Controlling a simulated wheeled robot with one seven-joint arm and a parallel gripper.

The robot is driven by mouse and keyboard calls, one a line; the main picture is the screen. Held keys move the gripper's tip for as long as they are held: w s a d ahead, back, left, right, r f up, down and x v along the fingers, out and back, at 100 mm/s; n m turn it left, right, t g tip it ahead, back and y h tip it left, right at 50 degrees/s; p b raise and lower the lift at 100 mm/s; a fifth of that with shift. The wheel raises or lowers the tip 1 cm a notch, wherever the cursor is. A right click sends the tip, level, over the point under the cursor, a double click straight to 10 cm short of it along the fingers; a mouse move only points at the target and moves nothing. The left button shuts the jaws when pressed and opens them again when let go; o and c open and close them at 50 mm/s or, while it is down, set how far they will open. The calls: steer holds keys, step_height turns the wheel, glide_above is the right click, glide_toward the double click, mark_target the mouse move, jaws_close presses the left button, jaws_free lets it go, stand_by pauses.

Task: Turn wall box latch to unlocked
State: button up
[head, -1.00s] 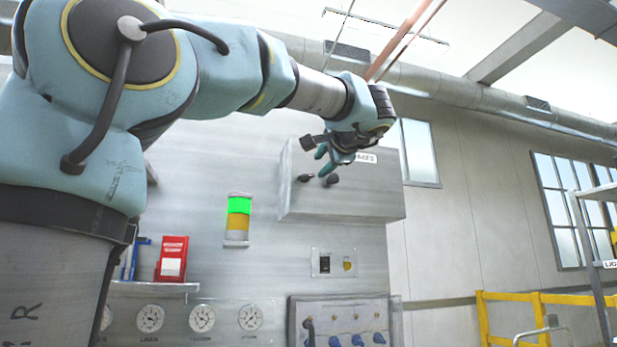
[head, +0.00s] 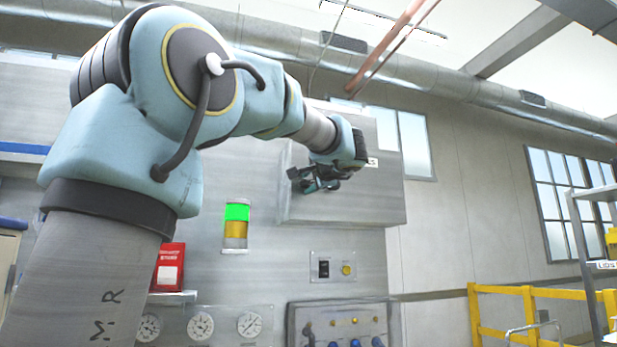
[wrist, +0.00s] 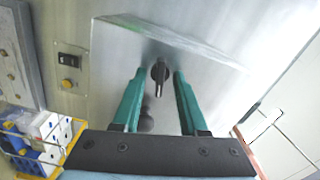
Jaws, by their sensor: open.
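The wall box (head: 345,209) is a grey metal cabinet high on the wall in the head view. Its face also fills the middle of the wrist view (wrist: 205,75). The black latch (wrist: 160,70) shows on that face, between the tips of my two green fingers. A dark round knob (wrist: 146,121) sits nearer my palm, partly in shadow. My gripper (wrist: 159,76) is open, one finger on each side of the latch, with gaps visible. Whether the fingertips touch the box is unclear. In the head view my gripper (head: 312,182) is in front of the box and covers the latch.
A green-and-amber signal light (head: 236,228) is on the wall left of the box. A switch panel (head: 333,267) is below it, above a panel with blue knobs (head: 345,323). Yellow railing (head: 530,300) stands at the right. Space in front of the wall looks clear.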

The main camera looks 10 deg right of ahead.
jaws_close()
stand_by(0.4)
steer(key=shift+f, duration=0.1)
steer(key=shift+m+b, duration=0.35)
steer(key=shift+m, duration=1.05)
